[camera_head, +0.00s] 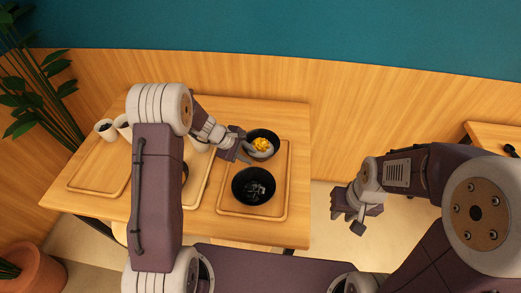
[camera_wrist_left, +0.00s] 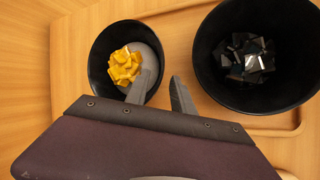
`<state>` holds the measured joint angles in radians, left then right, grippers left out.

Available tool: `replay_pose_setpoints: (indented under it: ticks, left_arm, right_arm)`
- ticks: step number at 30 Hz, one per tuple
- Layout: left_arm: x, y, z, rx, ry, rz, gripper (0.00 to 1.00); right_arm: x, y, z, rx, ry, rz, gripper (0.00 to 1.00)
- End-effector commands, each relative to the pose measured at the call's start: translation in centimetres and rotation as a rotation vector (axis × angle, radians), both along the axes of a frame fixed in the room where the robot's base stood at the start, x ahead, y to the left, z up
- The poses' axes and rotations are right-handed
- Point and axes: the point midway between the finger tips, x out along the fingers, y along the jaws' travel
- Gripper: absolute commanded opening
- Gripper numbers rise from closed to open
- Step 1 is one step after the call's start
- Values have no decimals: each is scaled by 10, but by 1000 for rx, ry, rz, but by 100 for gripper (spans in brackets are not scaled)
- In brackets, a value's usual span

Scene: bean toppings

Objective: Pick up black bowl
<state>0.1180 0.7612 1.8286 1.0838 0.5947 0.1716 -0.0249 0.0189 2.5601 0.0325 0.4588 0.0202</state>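A black bowl (camera_head: 266,133) with yellow pieces and grey contents sits at the back of the right wooden tray; it also shows in the left wrist view (camera_wrist_left: 98,62). A second, larger-looking black bowl (camera_head: 240,182) with dark shiny pieces sits in front of it, on the right in the left wrist view (camera_wrist_left: 213,62). My left gripper (camera_head: 249,157) is open at the near side of the yellow-filled bowl. In the left wrist view (camera_wrist_left: 163,82) one finger overlaps that bowl and the other is between the bowls; contact is unclear. My right gripper (camera_head: 348,220) is open and empty, off the table's right side.
The right tray (camera_head: 281,207) has a raised rim. Another tray (camera_head: 85,187) lies at the left, with white cups (camera_head: 105,129) behind it. A middle tray (camera_head: 203,182) is partly hidden by my left arm. A wooden wall stands behind the table.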

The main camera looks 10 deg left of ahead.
Motion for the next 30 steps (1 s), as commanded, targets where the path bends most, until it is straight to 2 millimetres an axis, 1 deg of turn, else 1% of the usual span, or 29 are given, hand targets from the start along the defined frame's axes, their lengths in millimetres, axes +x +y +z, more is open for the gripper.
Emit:
replay_pose_setpoints:
  ticks: [2,5,12,14,15,16,30]
  left_arm:
    - [4,-8,-14,-1,3,-2,29]
    - [8,-13,-22,0,1,-3,29]
    - [9,-14,-23,0,0,-1,29]
    - [9,-14,-23,0,0,-1,13]
    - [9,-14,-23,0,0,-1,1]
    - [9,-14,-23,0,0,-1,0]
    - [9,-14,-24,0,0,-1,0]
  right_arm:
    - [0,0,-3,0,0,0,25]
    - [0,0,-4,0,0,0,25]
    - [0,0,-3,0,0,0,25]
    - [0,0,-3,0,0,0,25]
    - [0,0,-3,0,0,0,25]
    - [0,0,-3,0,0,0,25]
    - [0,0,-3,0,0,0,25]
